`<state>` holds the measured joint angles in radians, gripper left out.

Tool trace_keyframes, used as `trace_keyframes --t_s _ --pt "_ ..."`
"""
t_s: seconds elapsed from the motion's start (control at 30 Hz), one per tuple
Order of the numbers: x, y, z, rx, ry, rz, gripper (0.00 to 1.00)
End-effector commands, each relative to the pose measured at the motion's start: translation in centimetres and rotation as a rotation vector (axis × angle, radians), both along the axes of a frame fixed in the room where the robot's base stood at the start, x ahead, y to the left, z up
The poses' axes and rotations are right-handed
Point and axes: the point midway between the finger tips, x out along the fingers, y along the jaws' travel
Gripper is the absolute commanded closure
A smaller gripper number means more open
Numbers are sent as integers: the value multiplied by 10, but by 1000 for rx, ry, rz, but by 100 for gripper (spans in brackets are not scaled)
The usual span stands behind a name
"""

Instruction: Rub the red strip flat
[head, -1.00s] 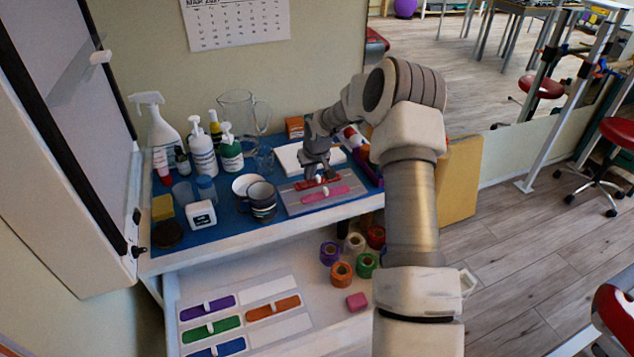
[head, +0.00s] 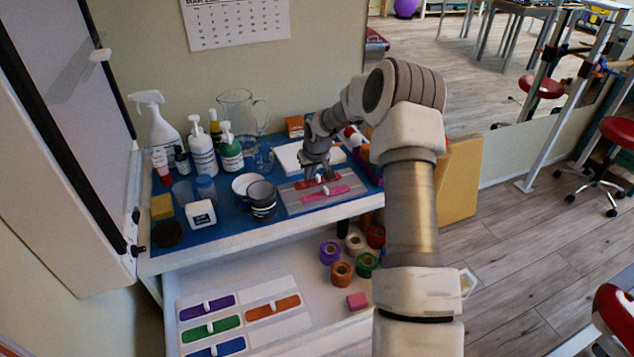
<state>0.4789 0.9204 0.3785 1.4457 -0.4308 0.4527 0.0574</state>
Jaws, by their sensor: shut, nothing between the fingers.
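The red strip (head: 331,178) lies on a grey board (head: 295,204) on the blue-topped table, just behind a pink strip (head: 325,193) that has a small white tab. My gripper (head: 319,180) is shut and empty, pointing down at the red strip. Its tips are at or just above the strip; I cannot tell whether they touch it. The gripper hides part of the strip, and I cannot tell whether all of it lies flat.
Two cups (head: 262,198) stand close to the board's left. Bottles (head: 202,152) and a glass jug (head: 238,112) stand behind. Below, an open drawer (head: 290,260) holds tape rolls (head: 342,273), a pink block (head: 357,301) and coloured strips (head: 272,307).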

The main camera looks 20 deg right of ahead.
Motion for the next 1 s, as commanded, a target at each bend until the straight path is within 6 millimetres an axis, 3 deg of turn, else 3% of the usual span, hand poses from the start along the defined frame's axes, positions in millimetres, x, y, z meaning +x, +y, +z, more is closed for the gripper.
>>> trace_keyframes --t_s 0.4,1.0 --pt "0 0 -9 0 0 0 100" --pt "0 -7 -8 -1 0 2 100"
